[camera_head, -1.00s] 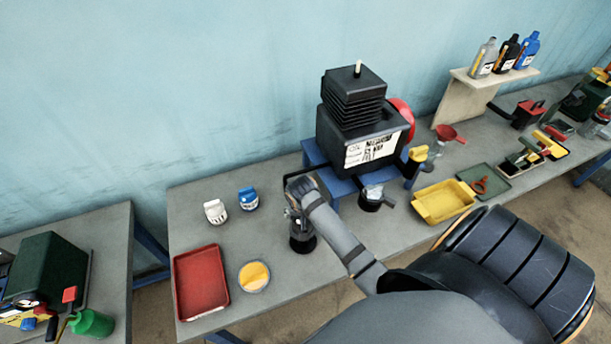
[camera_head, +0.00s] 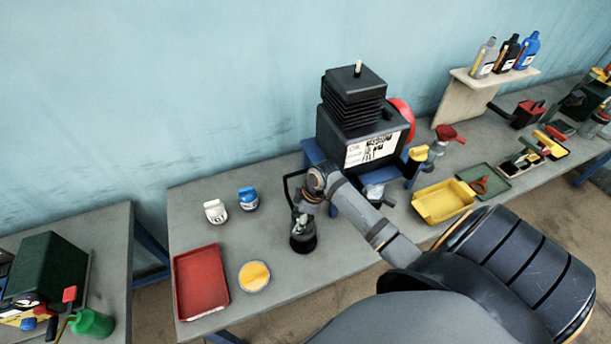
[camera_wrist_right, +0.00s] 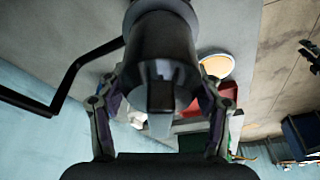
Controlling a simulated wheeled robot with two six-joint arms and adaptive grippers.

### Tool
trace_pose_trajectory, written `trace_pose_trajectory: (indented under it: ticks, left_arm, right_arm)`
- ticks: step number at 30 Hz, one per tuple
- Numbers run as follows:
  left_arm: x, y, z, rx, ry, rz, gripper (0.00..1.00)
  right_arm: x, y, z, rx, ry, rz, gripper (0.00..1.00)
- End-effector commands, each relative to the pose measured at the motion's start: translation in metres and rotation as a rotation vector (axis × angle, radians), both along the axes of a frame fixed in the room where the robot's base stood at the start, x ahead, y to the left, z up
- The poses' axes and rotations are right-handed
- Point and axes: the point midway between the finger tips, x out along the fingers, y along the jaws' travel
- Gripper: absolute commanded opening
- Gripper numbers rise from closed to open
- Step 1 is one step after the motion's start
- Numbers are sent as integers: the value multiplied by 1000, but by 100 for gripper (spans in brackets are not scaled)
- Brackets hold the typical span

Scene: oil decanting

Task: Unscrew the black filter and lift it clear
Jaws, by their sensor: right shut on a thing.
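The black filter (camera_head: 303,243) is a dark upright cylinder in the head view, left of the black engine (camera_head: 362,125) and in front of a thin black bent rod (camera_head: 287,186). My right gripper (camera_head: 302,220) is above it. In the right wrist view, its two fingers (camera_wrist_right: 162,100) are shut on either side of the dark filter body (camera_wrist_right: 165,40). Whether the filter's lower end touches the table or hangs above it cannot be told. The filter's thread is not visible. My left gripper is not in view.
A red tray (camera_head: 201,282) and a round dish of yellow liquid (camera_head: 254,276) lie on the grey table (camera_head: 255,235). A white container (camera_head: 215,211) and a blue one (camera_head: 248,199) stand behind them. A yellow tray (camera_head: 443,202) is to the right.

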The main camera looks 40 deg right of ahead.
Motion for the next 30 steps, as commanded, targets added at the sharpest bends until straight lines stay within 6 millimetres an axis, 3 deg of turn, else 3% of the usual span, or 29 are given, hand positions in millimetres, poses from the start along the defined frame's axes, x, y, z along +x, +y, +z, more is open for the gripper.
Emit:
trace_pose_trajectory:
  ticks: [4, 6, 30]
  left_arm:
    - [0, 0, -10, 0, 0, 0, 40]
    - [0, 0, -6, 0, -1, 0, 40]
    - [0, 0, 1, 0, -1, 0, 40]
  right_arm:
    - [-2, 1, -3, -1, -1, 309, 22]
    - [-4, 2, 1, 2, 1, 455, 22]
    - [-5, 2, 21, -4, -1, 457, 22]
